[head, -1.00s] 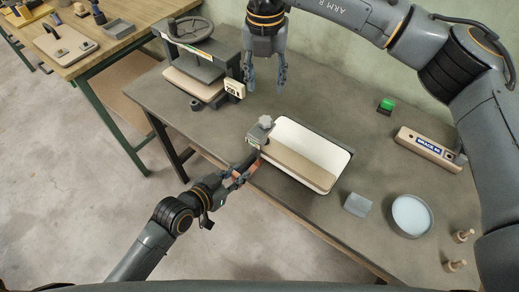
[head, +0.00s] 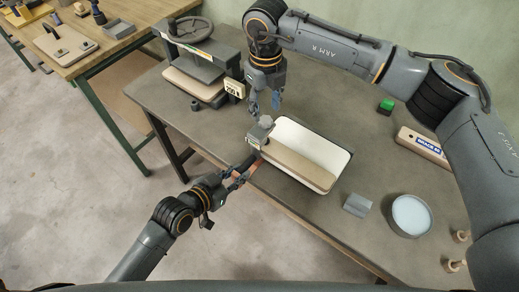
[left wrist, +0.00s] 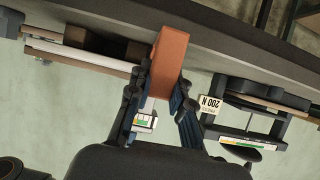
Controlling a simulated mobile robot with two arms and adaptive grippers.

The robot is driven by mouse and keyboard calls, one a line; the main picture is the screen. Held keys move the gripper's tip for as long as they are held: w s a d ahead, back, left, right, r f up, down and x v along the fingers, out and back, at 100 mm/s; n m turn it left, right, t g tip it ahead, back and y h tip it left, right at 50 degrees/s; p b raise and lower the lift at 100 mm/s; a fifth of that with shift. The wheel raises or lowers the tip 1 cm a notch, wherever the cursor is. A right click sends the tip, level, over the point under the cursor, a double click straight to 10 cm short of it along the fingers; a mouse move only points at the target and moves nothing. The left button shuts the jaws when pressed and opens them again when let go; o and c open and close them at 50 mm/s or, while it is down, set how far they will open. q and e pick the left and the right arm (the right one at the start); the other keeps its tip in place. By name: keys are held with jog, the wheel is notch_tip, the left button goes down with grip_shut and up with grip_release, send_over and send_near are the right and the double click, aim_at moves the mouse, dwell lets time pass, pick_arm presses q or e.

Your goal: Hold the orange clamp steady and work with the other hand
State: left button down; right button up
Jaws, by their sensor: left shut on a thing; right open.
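The orange clamp shows as an orange bar (left wrist: 170,60) in the left wrist view, between the blue-padded fingers of my left gripper (left wrist: 163,105). In the head view my left gripper (head: 238,177) is shut on it at the table's front edge, and the fingers hide part of it. A grey clamp head with a pale knob (head: 266,121) sits at the left end of the stacked curved board (head: 310,143), which has a white top and tan side. My right gripper (head: 264,106) is open and empty, pointing down just above and behind the knob, apparently apart from it.
A press with a handwheel (head: 190,30) stands at the back left, beside a 200 N tag (head: 235,88).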

aim_at(265, 119)
jog(key=shift+f, duration=2.15)
